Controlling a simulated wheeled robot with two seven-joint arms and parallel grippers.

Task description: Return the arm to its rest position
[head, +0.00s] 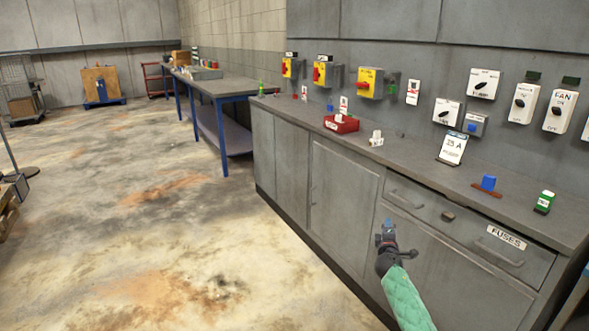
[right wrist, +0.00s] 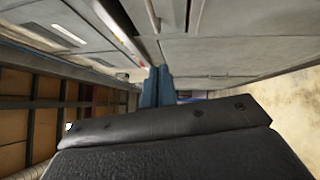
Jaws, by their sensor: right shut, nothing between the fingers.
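My right gripper (head: 388,226) shows in the head view, in front of the grey cabinet's doors and below the counter edge. Its arm, in a green sleeve, comes up from the bottom. The gripper is shut and empty. In the right wrist view its blue fingers (right wrist: 157,86) are together, with the grey cabinet front (right wrist: 225,45) close by. My left gripper is not in view.
The grey counter (head: 395,158) carries a red box (head: 341,124), a sign reading 25 A (head: 452,148), a blue piece (head: 488,183) and a green piece (head: 544,202). The FUSES drawer (head: 500,248) is beside my gripper. Open floor (head: 150,220) lies left.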

